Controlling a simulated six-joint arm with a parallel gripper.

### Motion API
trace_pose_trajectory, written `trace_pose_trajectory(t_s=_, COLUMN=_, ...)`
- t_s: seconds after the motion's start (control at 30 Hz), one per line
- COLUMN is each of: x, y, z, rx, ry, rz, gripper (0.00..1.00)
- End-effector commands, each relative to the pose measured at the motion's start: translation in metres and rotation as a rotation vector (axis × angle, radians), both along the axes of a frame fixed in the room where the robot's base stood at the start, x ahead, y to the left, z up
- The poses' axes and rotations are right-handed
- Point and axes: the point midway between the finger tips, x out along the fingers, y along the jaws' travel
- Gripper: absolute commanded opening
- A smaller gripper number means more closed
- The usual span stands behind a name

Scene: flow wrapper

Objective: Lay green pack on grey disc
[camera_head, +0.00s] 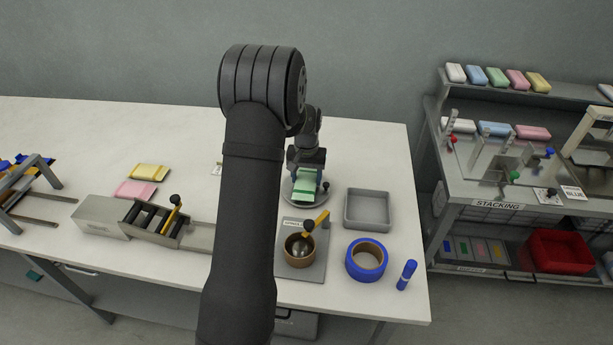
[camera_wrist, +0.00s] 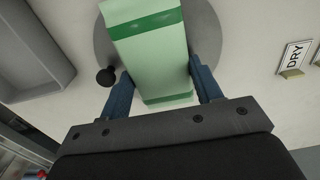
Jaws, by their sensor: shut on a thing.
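The green pack (camera_head: 306,182) is between the fingers of my gripper (camera_head: 306,172), over the grey disc (camera_head: 290,196). In the wrist view the pale green pack (camera_wrist: 150,50), with darker green bands, sits between the two blue fingers of my gripper (camera_wrist: 162,88). The grey disc (camera_wrist: 205,35) shows behind the pack on both sides. I cannot tell whether the pack touches the disc. The disc has a small black knob (camera_wrist: 105,76) at its edge. My arm hides part of the table left of the disc.
A grey tray (camera_head: 367,209) stands right of the disc. In front are a plate with a brown ring and yellow handle (camera_head: 316,222), a blue tape roll (camera_head: 367,260) and a blue marker (camera_head: 406,275). Yellow (camera_head: 149,172) and pink (camera_head: 135,190) packs lie at the left.

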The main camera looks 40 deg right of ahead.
Motion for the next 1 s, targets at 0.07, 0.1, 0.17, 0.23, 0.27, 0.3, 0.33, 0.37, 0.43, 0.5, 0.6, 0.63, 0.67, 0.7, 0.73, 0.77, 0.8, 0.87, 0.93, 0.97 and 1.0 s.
trace_pose_trajectory(t_s=0.07, x=0.0001, y=-0.0001, z=0.0000, rx=0.000, ry=0.000, rz=0.000, gripper=0.38)
trace_pose_trajectory(t_s=0.1, x=0.0001, y=-0.0001, z=-0.0004, rx=0.000, ry=0.000, rz=0.000, gripper=0.38)
trace_pose_trajectory(t_s=0.17, x=0.0001, y=-0.0001, z=-0.0012, rx=0.000, ry=0.000, rz=0.000, gripper=0.38)
trace_pose_trajectory(t_s=0.23, x=0.0001, y=-0.0001, z=-0.0020, rx=0.000, ry=0.000, rz=0.000, gripper=0.38)
trace_pose_trajectory(t_s=0.27, x=0.0002, y=-0.0002, z=-0.0021, rx=0.000, ry=0.000, rz=0.000, gripper=0.38)
trace_pose_trajectory(t_s=0.3, x=0.0002, y=-0.0002, z=-0.0020, rx=0.000, ry=0.000, rz=0.000, gripper=0.38)
trace_pose_trajectory(t_s=0.33, x=0.0002, y=-0.0002, z=-0.0020, rx=0.000, ry=0.000, rz=0.000, gripper=0.38)
trace_pose_trajectory(t_s=0.37, x=0.0002, y=-0.0002, z=-0.0020, rx=0.000, ry=0.000, rz=0.000, gripper=0.38)
trace_pose_trajectory(t_s=0.43, x=0.0002, y=-0.0002, z=-0.0020, rx=0.000, ry=0.000, rz=0.000, gripper=0.38)
trace_pose_trajectory(t_s=0.5, x=0.0002, y=-0.0002, z=-0.0020, rx=0.000, ry=0.000, rz=0.000, gripper=0.61)
trace_pose_trajectory(t_s=0.6, x=0.0002, y=-0.0002, z=-0.0020, rx=0.000, ry=0.000, rz=0.000, gripper=0.80)
trace_pose_trajectory(t_s=0.63, x=0.0002, y=-0.0002, z=-0.0020, rx=0.000, ry=0.000, rz=0.000, gripper=0.84)
trace_pose_trajectory(t_s=0.67, x=0.0001, y=-0.0003, z=-0.0020, rx=0.000, ry=0.000, rz=0.000, gripper=0.84)
trace_pose_trajectory(t_s=0.7, x=0.0000, y=-0.0004, z=-0.0020, rx=0.000, ry=0.000, rz=0.000, gripper=0.84)
trace_pose_trajectory(t_s=0.73, x=-0.0001, y=-0.0005, z=-0.0020, rx=-0.001, ry=0.001, rz=0.000, gripper=0.84)
trace_pose_trajectory(t_s=0.77, x=-0.0002, y=-0.0006, z=-0.0020, rx=-0.001, ry=0.001, rz=0.000, gripper=0.84)
trace_pose_trajectory(t_s=0.8, x=-0.0004, y=-0.0008, z=-0.0020, rx=-0.001, ry=0.001, rz=0.000, gripper=0.84)
trace_pose_trajectory(t_s=0.87, x=-0.0005, y=-0.0009, z=-0.0020, rx=-0.001, ry=0.001, rz=0.000, gripper=0.84)
trace_pose_trajectory(t_s=0.93, x=-0.0008, y=-0.0011, z=-0.0021, rx=-0.001, ry=0.001, rz=0.000, gripper=0.84)
trace_pose_trajectory(t_s=0.97, x=-0.0008, y=-0.0011, z=-0.0021, rx=-0.001, ry=0.001, rz=0.000, gripper=0.84)
trace_pose_trajectory(t_s=1.0, x=-0.0009, y=-0.0012, z=-0.0021, rx=-0.001, ry=0.001, rz=-0.001, gripper=0.84)
